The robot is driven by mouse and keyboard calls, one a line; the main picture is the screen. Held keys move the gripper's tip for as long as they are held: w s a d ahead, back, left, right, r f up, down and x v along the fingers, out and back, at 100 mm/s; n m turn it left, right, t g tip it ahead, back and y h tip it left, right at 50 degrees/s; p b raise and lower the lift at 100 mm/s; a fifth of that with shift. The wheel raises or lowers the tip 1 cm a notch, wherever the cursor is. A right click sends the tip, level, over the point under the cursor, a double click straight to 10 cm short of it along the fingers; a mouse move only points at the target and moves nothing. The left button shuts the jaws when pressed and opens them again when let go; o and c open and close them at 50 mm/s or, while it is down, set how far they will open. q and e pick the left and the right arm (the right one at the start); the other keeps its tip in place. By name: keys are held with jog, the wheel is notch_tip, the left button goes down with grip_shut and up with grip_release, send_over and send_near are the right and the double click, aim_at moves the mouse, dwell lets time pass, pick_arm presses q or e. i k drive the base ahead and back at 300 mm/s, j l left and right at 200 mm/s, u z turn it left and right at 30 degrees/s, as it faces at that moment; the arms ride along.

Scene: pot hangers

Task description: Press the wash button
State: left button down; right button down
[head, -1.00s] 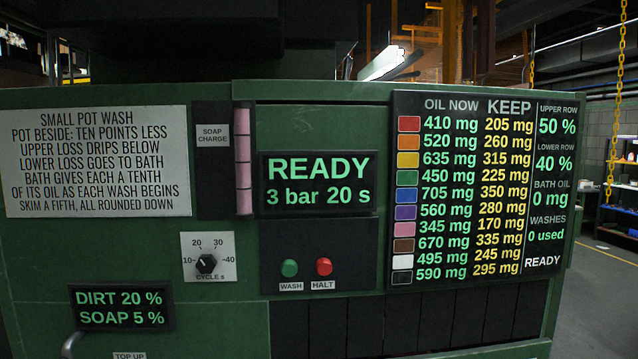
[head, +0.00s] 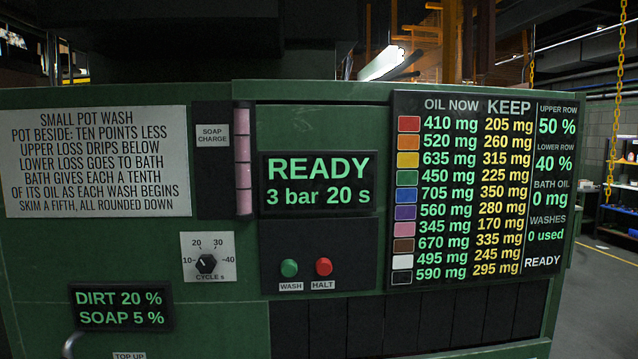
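The green WASH button (head: 289,268) sits on a dark panel (head: 345,240) on the front of the green machine (head: 225,320). Its label is just below it. The red HALT button (head: 323,266) is close to its right. Above them, a display (head: 318,183) reads READY, 3 bar 20 s. Nothing covers the WASH button. Neither of my grippers is in view.
A cycle knob (head: 206,263) is left of the buttons, its pointer near 20. A board (head: 482,190) lists oil amounts and 0 washes used. A sign (head: 97,160) gives wash rules. A lower display (head: 122,307) reads DIRT 20 %, SOAP 5 %. A handle (head: 72,345) sits at lower left.

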aim_at(288, 267)
jog(key=i+l+u, duration=0.15)
jog(key=i+l, duration=0.2)
jog(key=i+l+u, duration=0.1)
jog(key=i+l, duration=0.25)
jog(key=i+l+u, duration=0.15)
jog(key=i+l, duration=0.15)
jog(key=l, duration=0.25)
